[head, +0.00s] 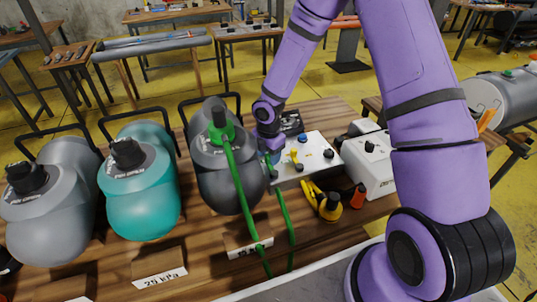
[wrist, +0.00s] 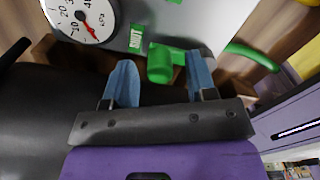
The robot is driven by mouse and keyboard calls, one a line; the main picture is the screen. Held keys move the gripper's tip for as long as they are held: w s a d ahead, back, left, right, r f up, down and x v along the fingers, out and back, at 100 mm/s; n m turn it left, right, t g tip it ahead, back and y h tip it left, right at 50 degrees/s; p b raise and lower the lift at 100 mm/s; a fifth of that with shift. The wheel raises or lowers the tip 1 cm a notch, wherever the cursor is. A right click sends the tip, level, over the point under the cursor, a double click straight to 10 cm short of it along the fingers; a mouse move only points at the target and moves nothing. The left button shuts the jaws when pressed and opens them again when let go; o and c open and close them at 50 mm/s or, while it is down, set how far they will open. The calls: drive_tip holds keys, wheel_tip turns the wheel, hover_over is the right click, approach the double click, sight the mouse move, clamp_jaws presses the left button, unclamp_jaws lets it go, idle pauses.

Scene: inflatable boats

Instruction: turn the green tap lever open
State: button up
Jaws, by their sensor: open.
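In the wrist view the green tap lever (wrist: 160,65) sticks out from a pale grey surface, between the two blue fingers of my gripper (wrist: 158,68). The fingers are spread, with a gap visible on each side of the lever. A green hose (wrist: 250,54) runs off to the right of the tap. In the head view my gripper (head: 271,158) is low beside the dark grey tank (head: 215,185) with the green top fitting. My arm and gripper hide the tap lever there.
A pressure gauge (wrist: 84,17) sits left of the lever. A teal tank (head: 140,195) and a lighter grey tank (head: 55,215) stand left on the wooden bench. A white box with knobs (head: 368,165), a yellow tool (head: 318,195) and an orange item (head: 358,196) lie right. Green hoses (head: 240,185) hang in front.

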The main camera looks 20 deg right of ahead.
drive_tip(key=c, duration=0.9)
drive_tip(key=shift+d, duration=0.1)
drive_tip(key=d+m, duration=0.1)
drive_tip(key=m, duration=0.1)
drive_tip(key=shift+m, duration=0.4)
drive_tip(key=m, duration=0.1)
drive_tip(key=d+m, duration=0.1)
drive_tip(key=shift+s+d+m, duration=0.1)
drive_tip(key=shift+s+m, duration=0.2)
drive_tip(key=m, duration=0.1)
drive_tip(key=s+d+m, duration=0.1)
drive_tip(key=m, duration=0.1)
drive_tip(key=shift+d, duration=0.15)
drive_tip(key=shift+s+d+m, duration=0.25)
drive_tip(key=shift+m, duration=0.65)
drive_tip(key=shift+s+d+m, duration=0.2)
drive_tip(key=shift+s+m, duration=0.05)
drive_tip(key=shift+m, duration=0.65)
